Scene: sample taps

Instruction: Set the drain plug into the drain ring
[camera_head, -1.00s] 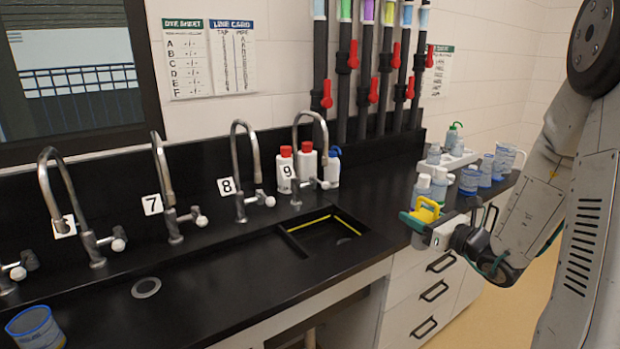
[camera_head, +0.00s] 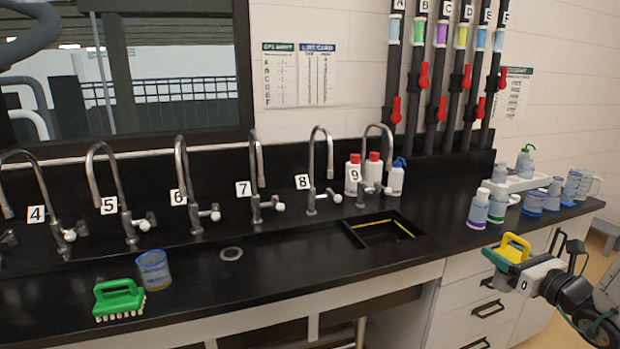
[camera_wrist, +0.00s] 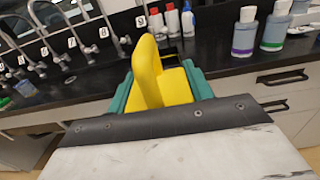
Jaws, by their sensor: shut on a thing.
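The yellow drain plug (camera_head: 513,248), with an upright loop handle, is in my gripper (camera_head: 508,258) at the lower right of the head view. In the wrist view the plug (camera_wrist: 150,78) sits between the two teal fingers of my gripper (camera_wrist: 163,88), which are shut on it. Its underside is hidden. The grey drain ring (camera_head: 231,254) lies in the black counter below taps 6 and 7. My gripper is well to the right of the ring, out in front of the counter and drawers.
A blue-rimmed beaker (camera_head: 154,269) and a green brush (camera_head: 118,299) stand left of the ring. A row of curved taps (camera_head: 256,178) lines the back. A yellow-edged recess (camera_head: 383,229) lies between ring and gripper. Bottles (camera_head: 478,209) and beakers crowd the right end.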

